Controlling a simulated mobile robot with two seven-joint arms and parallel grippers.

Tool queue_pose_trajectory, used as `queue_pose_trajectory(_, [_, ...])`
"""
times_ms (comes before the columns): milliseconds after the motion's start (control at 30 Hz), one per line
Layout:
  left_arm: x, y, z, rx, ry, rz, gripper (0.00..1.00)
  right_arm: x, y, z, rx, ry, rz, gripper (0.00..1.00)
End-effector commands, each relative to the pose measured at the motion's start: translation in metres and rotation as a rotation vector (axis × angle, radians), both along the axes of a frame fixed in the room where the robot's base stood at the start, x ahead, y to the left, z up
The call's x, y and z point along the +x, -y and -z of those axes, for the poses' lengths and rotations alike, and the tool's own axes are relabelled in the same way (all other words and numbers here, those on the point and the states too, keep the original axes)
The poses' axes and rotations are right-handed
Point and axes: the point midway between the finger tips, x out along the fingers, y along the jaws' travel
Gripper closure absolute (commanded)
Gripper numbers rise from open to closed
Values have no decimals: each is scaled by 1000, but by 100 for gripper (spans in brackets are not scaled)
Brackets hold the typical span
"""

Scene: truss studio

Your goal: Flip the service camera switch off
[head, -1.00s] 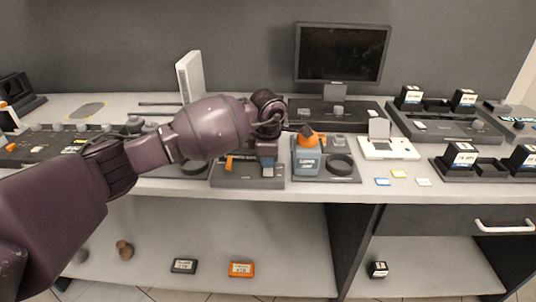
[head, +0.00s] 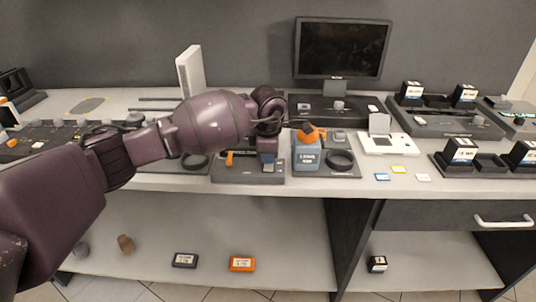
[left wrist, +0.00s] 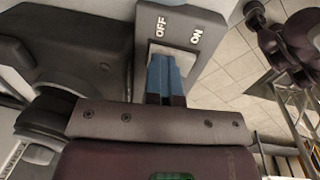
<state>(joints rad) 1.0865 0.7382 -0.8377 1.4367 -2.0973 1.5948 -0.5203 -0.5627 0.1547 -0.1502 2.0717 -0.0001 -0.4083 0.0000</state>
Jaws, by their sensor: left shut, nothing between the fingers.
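The switch (left wrist: 180,55) is a pale rocker on a grey panel (left wrist: 205,20) printed OFF and ON in the left wrist view. In the head view the switch unit (head: 236,174) is a dark box at the bench's front edge. My left gripper (left wrist: 166,72) is shut and empty, its blue fingertips over the rocker and hiding part of it. Whether they touch it, and which way the rocker is tipped, I cannot tell. In the head view the left gripper (head: 267,157) points down at the unit's right part. My right gripper is not in view.
An orange lever (head: 229,158) stands on the same unit, left of the gripper. A monitor (head: 342,48) stands behind. Small coloured cards lie farther right.

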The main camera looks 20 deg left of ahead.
Motion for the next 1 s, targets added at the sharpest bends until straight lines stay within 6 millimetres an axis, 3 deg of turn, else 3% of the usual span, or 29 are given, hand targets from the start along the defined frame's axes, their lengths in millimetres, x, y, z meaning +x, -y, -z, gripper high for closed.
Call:
queue_pose_trajectory(200, [-10,3,2,0,-13,4,100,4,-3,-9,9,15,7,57])
queue_pose_trajectory(733, [-10,3,1,0,-8,3,100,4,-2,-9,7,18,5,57])
queue_pose_trajectory(967, [-14,-5,-49,2,0,-2,100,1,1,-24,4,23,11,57])
queue_pose_trajectory(1000, [-15,-4,-54,0,-2,-2,100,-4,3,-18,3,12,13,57])
